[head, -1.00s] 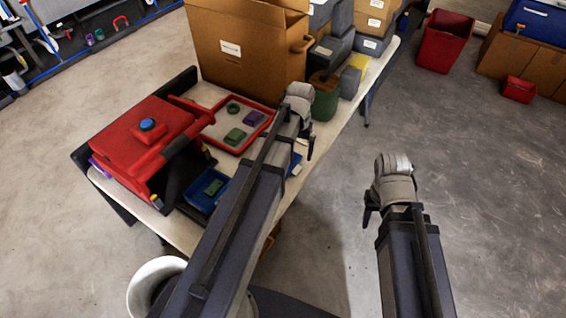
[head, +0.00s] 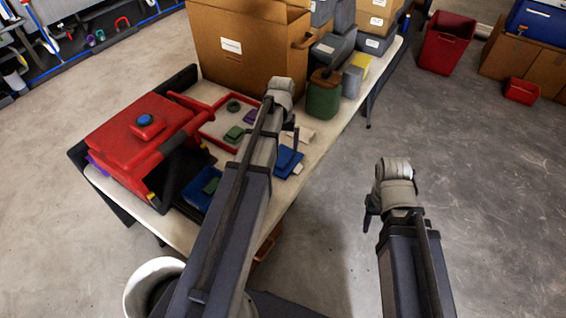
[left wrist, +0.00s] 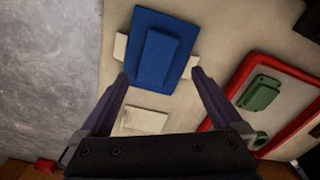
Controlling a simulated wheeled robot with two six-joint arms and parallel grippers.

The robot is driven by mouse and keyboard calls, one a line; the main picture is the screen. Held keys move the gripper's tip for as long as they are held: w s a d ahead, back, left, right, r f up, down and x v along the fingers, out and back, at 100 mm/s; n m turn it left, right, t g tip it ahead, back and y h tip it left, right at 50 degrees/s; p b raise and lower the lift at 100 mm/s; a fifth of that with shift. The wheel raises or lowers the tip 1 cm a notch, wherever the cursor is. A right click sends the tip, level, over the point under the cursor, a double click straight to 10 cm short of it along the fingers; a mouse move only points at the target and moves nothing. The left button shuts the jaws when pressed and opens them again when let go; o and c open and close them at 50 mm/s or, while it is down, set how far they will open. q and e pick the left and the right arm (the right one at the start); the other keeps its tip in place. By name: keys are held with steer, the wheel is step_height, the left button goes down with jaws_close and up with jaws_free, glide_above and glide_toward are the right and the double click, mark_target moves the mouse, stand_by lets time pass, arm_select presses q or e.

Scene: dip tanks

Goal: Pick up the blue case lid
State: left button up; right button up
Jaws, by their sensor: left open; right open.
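The blue case lid (head: 287,161) lies on the table just right of my left forearm. In the left wrist view the lid (left wrist: 150,22) is a blue rectangle with a raised block on top, and pale pieces show at its sides. My left gripper (left wrist: 161,75) is open, with its fingertips on either side of the lid's near end in the picture; its height above it I cannot tell. In the head view the left gripper (head: 290,132) is partly hidden by my arm. My right gripper (head: 370,208) hangs over the floor, away from the table.
A red tray (left wrist: 290,68) holding a green block (left wrist: 259,93) lies right of the lid. A blue tray (head: 192,195), a red machine (head: 130,135), a cardboard box (head: 235,45) and a green canister (head: 323,97) stand on the table.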

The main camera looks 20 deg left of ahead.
mark_target(283, 158)
arm_select(q)
steer(key=f+b, duration=0.5)
steer(key=shift+s+d+f, duration=0.1)
steer(key=shift+d+f, duration=0.05)
steer(key=shift+d, duration=0.15)
steer(key=c, duration=1.3)
step_height(283, 158, up, 10)
steer(key=p, duration=1)
steer(key=shift+c, duration=0.2)
